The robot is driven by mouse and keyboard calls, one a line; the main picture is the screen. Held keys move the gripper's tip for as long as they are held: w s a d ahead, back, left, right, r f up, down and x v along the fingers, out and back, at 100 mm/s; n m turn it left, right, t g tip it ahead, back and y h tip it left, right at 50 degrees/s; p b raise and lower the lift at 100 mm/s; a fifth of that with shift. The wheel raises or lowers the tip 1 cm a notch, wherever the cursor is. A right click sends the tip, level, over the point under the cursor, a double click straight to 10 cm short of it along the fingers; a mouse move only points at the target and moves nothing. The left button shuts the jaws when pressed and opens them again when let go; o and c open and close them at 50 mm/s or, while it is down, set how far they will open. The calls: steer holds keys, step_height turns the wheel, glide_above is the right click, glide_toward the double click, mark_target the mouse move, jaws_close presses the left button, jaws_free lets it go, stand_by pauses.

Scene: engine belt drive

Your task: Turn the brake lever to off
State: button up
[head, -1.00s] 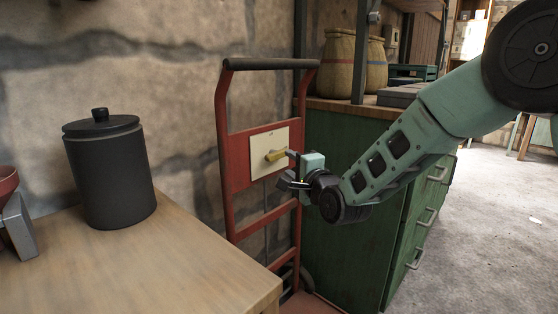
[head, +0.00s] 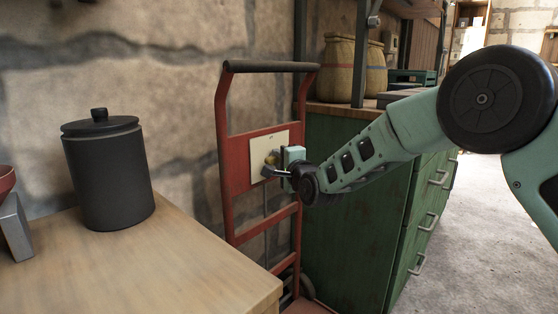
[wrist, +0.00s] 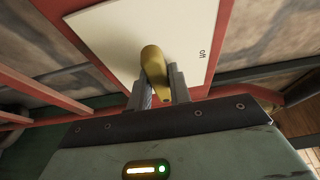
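The brake lever (wrist: 154,68) is a short brass handle on a cream plate (wrist: 115,38) fixed to a red hand truck (head: 232,166). In the wrist view the word "off" (wrist: 203,54) is printed on the plate to the right of the lever. The lever points down toward my gripper (wrist: 160,90), away from that word. My gripper's two grey fingers stand close on either side of the lever's free end and look shut on it. In the head view my gripper (head: 274,164) is at the plate and hides most of the lever.
A wooden bench (head: 160,262) with a dark lidded canister (head: 107,175) stands at the left. A green cabinet (head: 345,215) with sacks (head: 340,68) on top is close behind my gripper on the right. A stone wall rises behind the truck. Open floor lies at the right.

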jaws_close()
steer(key=shift+f+n, duration=0.1)
steer(key=shift+n, duration=0.2)
steer(key=n+b, duration=0.2)
steer(key=b, duration=0.1)
steer(key=shift+f+t+y, duration=0.2)
steer(key=shift+t+y, duration=0.2)
steer(key=n+y+b, duration=0.1)
steer(key=n, duration=0.2)
steer(key=n+y+b, duration=0.1)
steer(key=n+b, duration=0.1)
steer(key=n, duration=0.1)
steer(key=shift+w+d+n+t+b, duration=0.1)
steer(key=shift+n+t+b, duration=0.2)
steer(key=n+y+b, duration=0.2)
steer(key=n+y, duration=0.1)
steer(key=n, duration=0.3)
steer(key=shift+g, duration=0.4)
steer(key=shift+w+n+g+y+b, duration=0.1)
steer(key=shift+n+g+y, duration=0.4)
steer(key=shift+n, duration=0.75)
steer(key=shift+s+n+g+y+b, duration=0.1)
steer(key=shift+n+g+y, duration=0.35)
steer(key=shift+n, duration=0.75)
steer(key=shift+w+n+g+y+b, duration=0.1)
steer(key=shift+n+g+y, duration=0.35)
steer(key=shift+n, duration=0.8)
